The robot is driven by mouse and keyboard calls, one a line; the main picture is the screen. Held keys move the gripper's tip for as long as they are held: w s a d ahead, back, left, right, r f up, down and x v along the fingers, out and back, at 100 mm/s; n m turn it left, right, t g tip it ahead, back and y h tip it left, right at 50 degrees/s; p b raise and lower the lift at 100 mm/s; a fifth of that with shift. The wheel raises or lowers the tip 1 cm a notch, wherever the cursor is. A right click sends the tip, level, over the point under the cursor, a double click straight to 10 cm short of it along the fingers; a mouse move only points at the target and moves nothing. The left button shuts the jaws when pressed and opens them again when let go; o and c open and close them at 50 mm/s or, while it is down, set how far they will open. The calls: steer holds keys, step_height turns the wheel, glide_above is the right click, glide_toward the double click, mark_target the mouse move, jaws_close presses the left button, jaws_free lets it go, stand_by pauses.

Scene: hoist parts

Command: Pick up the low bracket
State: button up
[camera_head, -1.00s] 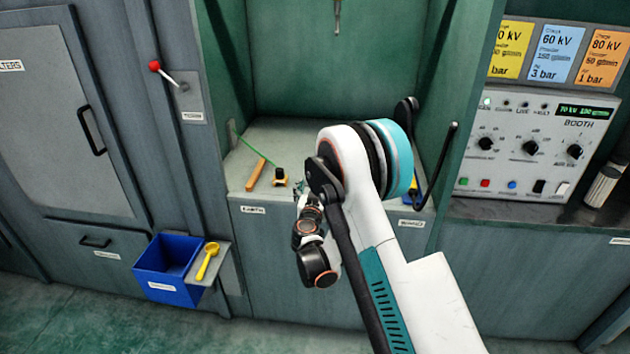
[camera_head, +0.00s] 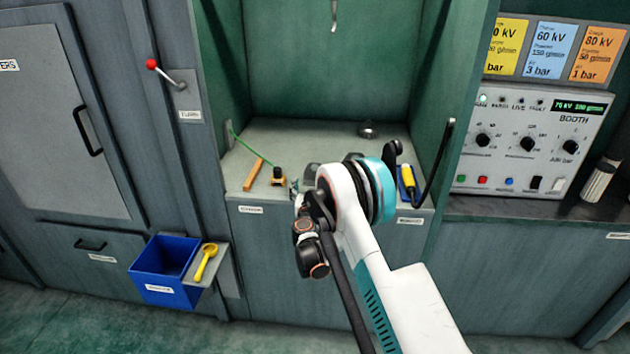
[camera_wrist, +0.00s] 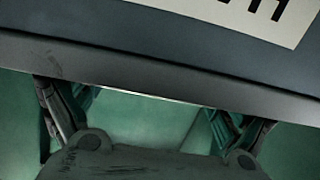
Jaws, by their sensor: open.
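No part shows clearly as the low bracket. A small grey shape (camera_head: 312,171) on the booth floor, partly hidden behind my arm, may be it, but I cannot tell. My gripper (camera_head: 294,188) is small and partly hidden by my arm in the head view, near the front edge of the booth floor. In the wrist view its two fingers (camera_wrist: 145,108) stand wide apart, with their tips hidden behind a dark edge. Nothing shows between them.
The booth floor (camera_head: 300,133) holds an orange bar (camera_head: 253,175), a black-and-yellow item (camera_head: 278,176), a dark round part (camera_head: 367,131) and a yellow-handled tool (camera_head: 407,182). Side walls bound it. A blue bin (camera_head: 165,290) hangs below left. A control box (camera_head: 530,150) stands right.

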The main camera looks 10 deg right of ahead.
steer(key=b+x, duration=0.2)
steer(key=x, duration=0.2)
steer(key=shift+w, duration=0.15)
steer(key=shift+w+d+r, duration=0.1)
steer(key=shift+w, duration=0.4)
steer(key=c, duration=1.6)
